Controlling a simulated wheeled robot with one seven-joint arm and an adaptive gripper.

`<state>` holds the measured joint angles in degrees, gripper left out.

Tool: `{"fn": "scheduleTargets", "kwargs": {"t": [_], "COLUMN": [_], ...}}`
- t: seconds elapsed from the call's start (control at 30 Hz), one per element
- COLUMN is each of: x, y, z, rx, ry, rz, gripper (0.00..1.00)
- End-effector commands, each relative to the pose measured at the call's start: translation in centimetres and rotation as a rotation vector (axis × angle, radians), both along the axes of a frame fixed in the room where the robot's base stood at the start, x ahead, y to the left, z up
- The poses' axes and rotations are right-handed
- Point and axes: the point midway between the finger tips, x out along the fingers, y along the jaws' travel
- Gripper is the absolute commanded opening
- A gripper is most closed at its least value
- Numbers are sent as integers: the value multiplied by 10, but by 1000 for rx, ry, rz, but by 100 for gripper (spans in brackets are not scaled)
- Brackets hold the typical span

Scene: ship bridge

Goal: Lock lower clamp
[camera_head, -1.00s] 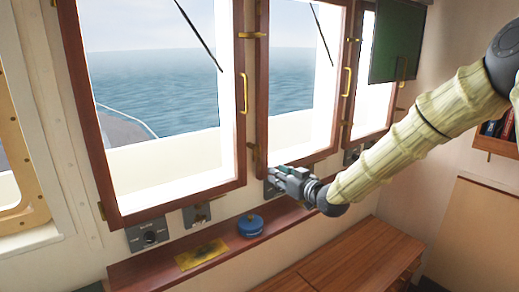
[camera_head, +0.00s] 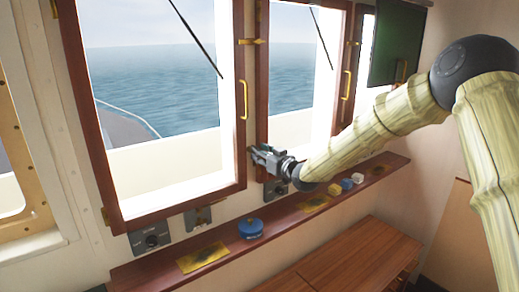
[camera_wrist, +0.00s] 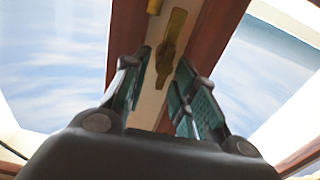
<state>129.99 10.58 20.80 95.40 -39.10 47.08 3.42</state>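The lower clamp is a small brass lever (camera_wrist: 174,38) on the pale post between two brown window frames. In the wrist view it lies nearly along the post, slightly tilted, ahead of and between my fingers. My gripper (camera_wrist: 163,68) is open, with a finger on either side of the clamp's line; I cannot tell whether either touches it. In the head view my gripper (camera_head: 258,153) is at the lower end of the post, and it largely hides the clamp there. The upper clamp (camera_head: 251,41) lies crosswise between the frames higher up.
Brass handles (camera_head: 243,97) stick out from the window frames. Below runs a brown shelf (camera_head: 150,271) with a blue round object (camera_head: 250,227), a yellow mat (camera_head: 202,257) and small blocks. Control panels (camera_head: 150,238) sit under the windows. A dark screen (camera_head: 396,45) hangs at upper right.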

Motion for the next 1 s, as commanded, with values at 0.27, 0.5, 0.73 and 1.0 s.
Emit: {"fn": "scheduleTargets", "kwargs": {"t": [0.27, 0.5, 0.73, 1.0], "x": [9, 9, 9, 10], "y": [7, 7, 6, 5], "z": [0, 0, 0, -1], "rx": [0, 0, 0, 26], "ry": [1, 0, 0, 18], "rz": [0, 0, -1, -2], "gripper": [28, 22, 0, 0]}}
